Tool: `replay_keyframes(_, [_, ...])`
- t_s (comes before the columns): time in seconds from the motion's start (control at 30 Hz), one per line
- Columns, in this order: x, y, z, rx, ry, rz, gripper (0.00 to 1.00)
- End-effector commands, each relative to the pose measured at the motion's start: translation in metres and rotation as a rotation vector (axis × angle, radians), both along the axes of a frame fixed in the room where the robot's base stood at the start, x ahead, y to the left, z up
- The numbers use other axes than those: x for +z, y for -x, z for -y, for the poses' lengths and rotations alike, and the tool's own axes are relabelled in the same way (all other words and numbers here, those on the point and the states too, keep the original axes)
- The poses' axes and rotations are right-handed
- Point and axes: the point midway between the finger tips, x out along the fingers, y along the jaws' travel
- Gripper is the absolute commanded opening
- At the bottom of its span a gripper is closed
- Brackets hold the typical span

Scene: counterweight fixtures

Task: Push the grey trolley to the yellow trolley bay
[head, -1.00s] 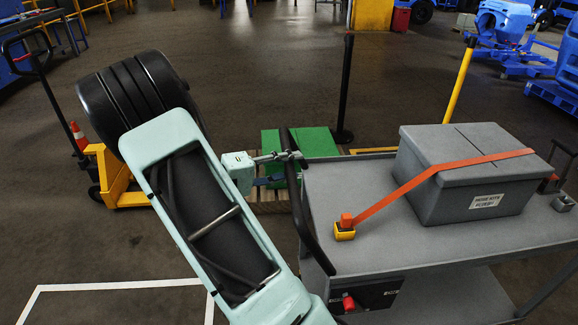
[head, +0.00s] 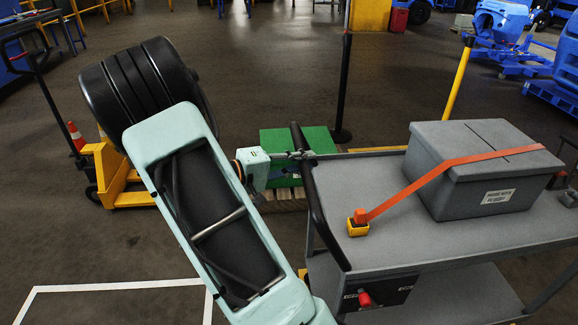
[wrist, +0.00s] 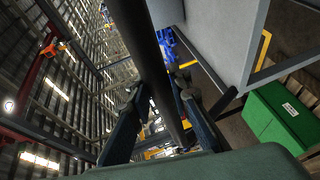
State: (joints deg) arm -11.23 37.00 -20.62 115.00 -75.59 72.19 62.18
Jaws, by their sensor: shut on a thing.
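The grey trolley (head: 400,245) stands at the right in the head view, with a black upright handle bar (head: 320,205) at its left end. A lidded grey box (head: 475,185) sits on its top, held by an orange strap. My gripper (head: 303,156) is shut on the upper part of the handle bar. In the wrist view the bar (wrist: 150,50) runs between the fingers of my gripper (wrist: 160,90), and the grey trolley (wrist: 225,40) shows beyond it.
A green crate (head: 278,145) on a pallet lies just behind the handle. A dark post (head: 344,90) and a yellow post (head: 460,80) stand beyond the trolley. White floor lines (head: 110,288) mark open floor front left.

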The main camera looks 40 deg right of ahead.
Motion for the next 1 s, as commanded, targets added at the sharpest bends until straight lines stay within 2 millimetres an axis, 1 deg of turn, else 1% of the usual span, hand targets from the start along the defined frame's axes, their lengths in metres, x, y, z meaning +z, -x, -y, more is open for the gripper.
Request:
replay_keyframes(0.03, [0.001,0.003,0.002,-0.007,0.003,0.000,0.00])
replay_keyframes(0.2, [0.001,0.000,-0.002,0.000,-0.001,0.002,0.00])
replay_keyframes(0.23, [0.001,-0.001,-0.002,0.001,-0.001,0.002,0.20])
replay_keyframes(0.37, [0.000,-0.002,-0.003,0.003,-0.002,0.002,0.34])
replay_keyframes(0.4, [0.000,-0.001,-0.003,0.002,-0.002,0.002,0.36])
replay_keyframes(0.63, [0.000,-0.001,-0.002,0.001,-0.002,0.001,0.36])
replay_keyframes(0.77, [0.001,-0.002,-0.009,0.002,-0.001,0.003,0.36])
replay_keyframes(0.87, [0.004,-0.005,-0.023,0.005,-0.002,0.003,0.36])
replay_keyframes(1.0, [0.009,-0.009,-0.052,0.005,-0.002,0.002,0.36])
